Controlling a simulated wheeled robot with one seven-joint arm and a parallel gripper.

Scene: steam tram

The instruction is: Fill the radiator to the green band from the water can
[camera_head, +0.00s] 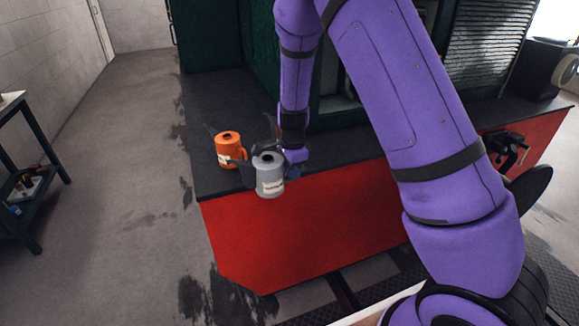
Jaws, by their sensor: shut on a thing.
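A grey can (270,183) with a pale label and a dark opening in its top is at the front edge of the dark deck, left of centre. The label's writing is too small to read. My gripper (288,158) is shut on the grey can at its right rear side; the fingers are partly hidden. The can looks nearly upright; I cannot tell whether it touches the deck. An orange can (227,150), also labelled, stands on the deck just left of and behind it. I cannot make out the radiator's filler or a green band; my arm hides part of the tram body.
The dark deck (205,180) tops a red front (300,235). The green tram body (225,45) rises behind, with a louvred panel (495,45) at right. A dark shelf stand (40,160) is far left. The floor between is clear.

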